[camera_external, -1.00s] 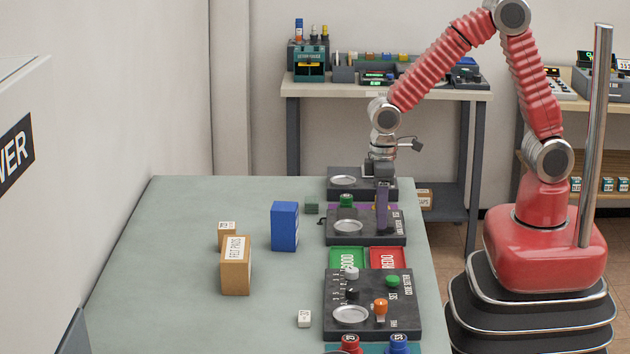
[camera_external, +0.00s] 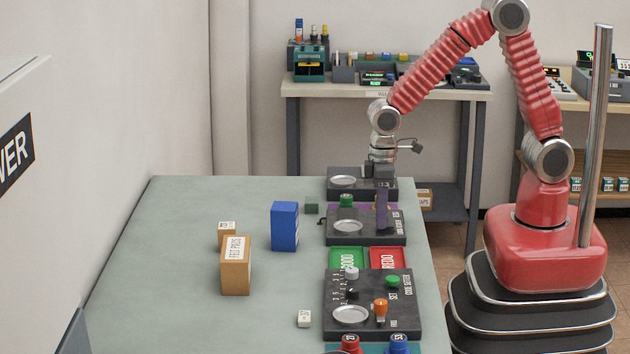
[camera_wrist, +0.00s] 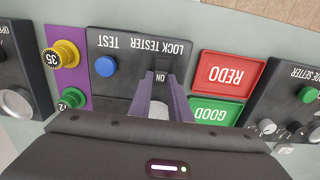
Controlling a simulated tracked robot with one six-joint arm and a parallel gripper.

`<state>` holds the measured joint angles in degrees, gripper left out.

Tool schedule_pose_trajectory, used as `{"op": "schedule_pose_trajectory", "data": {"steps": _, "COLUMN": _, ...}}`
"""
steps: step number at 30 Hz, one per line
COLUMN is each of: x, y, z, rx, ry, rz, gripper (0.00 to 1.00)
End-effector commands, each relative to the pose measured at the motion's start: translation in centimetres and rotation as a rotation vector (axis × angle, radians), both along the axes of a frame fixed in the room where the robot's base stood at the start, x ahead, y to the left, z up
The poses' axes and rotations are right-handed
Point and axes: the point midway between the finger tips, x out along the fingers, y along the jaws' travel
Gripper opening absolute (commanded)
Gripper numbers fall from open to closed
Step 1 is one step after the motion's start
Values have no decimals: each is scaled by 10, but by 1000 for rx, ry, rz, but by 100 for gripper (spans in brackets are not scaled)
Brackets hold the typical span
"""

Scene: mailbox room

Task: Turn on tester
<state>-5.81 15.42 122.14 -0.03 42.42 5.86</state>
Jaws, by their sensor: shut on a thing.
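The lock tester (camera_external: 365,237) is a dark panel with a round silver dish on the table. In the wrist view, the tester panel (camera_wrist: 135,48) appears upside down, with a blue TEST button (camera_wrist: 106,66) and an ON label (camera_wrist: 162,77). My gripper (camera_wrist: 163,90) points down at the panel, its purple fingers close together right at the ON label. It is shut on the small switch there, which the fingers mostly hide. In the external view, my gripper (camera_external: 382,210) stands over the tester's right side.
Green GOOD (camera_external: 348,258) and red REDO (camera_external: 388,258) trays lie in front of the tester. The code setter (camera_external: 372,300) is nearer the camera. A blue box (camera_external: 285,226) and a cardboard box (camera_external: 236,266) stand left. The table's left side is largely clear.

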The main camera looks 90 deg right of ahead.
Motion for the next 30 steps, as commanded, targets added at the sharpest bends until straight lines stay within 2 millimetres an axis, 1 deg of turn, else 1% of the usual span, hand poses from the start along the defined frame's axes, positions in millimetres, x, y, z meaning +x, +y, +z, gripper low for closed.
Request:
{"op": "schedule_pose_trajectory", "data": {"steps": 13, "x": 4, "y": 0, "z": -2, "rx": 0, "ry": 104, "rz": 0, "gripper": 0}}
{"op": "schedule_pose_trajectory", "data": {"steps": 22, "x": 4, "y": 0, "z": -2, "rx": 0, "ry": 109, "rz": 1, "gripper": 0}}
{"op": "schedule_pose_trajectory", "data": {"steps": 23, "x": 4, "y": 0, "z": -1, "rx": 0, "ry": 109, "rz": 1, "gripper": 19}}
{"op": "schedule_pose_trajectory", "data": {"steps": 30, "x": 4, "y": 0, "z": -1, "rx": 0, "ry": 109, "rz": 1, "gripper": 35}}
